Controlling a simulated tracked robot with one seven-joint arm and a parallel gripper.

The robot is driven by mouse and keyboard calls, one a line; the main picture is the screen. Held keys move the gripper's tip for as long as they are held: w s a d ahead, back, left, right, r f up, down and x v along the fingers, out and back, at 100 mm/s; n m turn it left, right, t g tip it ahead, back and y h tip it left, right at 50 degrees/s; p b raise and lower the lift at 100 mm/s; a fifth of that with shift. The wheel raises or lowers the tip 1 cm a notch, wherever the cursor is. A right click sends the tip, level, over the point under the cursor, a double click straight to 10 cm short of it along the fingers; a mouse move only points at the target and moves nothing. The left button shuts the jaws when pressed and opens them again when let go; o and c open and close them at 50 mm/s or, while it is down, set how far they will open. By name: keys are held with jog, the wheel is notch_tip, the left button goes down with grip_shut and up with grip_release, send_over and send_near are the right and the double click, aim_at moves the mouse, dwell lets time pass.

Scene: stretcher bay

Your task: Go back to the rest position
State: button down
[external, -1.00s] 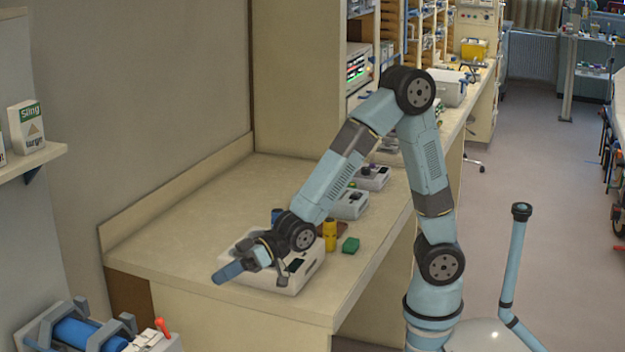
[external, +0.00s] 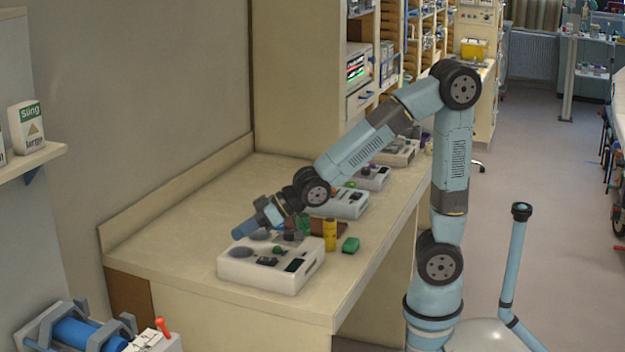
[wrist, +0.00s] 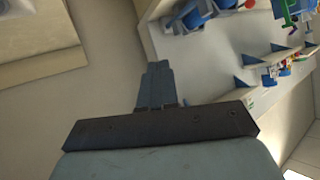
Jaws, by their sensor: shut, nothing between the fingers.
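My gripper (external: 240,231) is at the end of my bent arm, above the far left side of a white control box (external: 240,272) on the bench. Its blue fingers point left toward the wall. In the wrist view my gripper (wrist: 156,72) has its fingers together with nothing between them. It seems clear of the box, though the exact gap cannot be told. No rest position is marked in the views.
More boxes (external: 350,204) line the bench (external: 190,225) behind. A side shelf (external: 30,162) is at left. The bench's left part is bare.

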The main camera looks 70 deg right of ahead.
jog(key=s+d+r+m+g+h, duration=0.1)
jog(key=s+d+r+m+h, duration=0.2)
jog(key=d, duration=0.8)
jog(key=s+d+h, duration=0.3)
jog(key=s+d, duration=0.1)
jog(key=d, duration=0.7)
jog(key=s+d+m+g+h, duration=0.1)
jog(key=s+d+m+g, duration=0.1)
jog(key=s+d, duration=0.8)
jog(key=s+g, duration=0.1)
jog(key=s, duration=0.3)
jog(key=shift+s, duration=0.2)
jog(key=shift+f, duration=0.1)
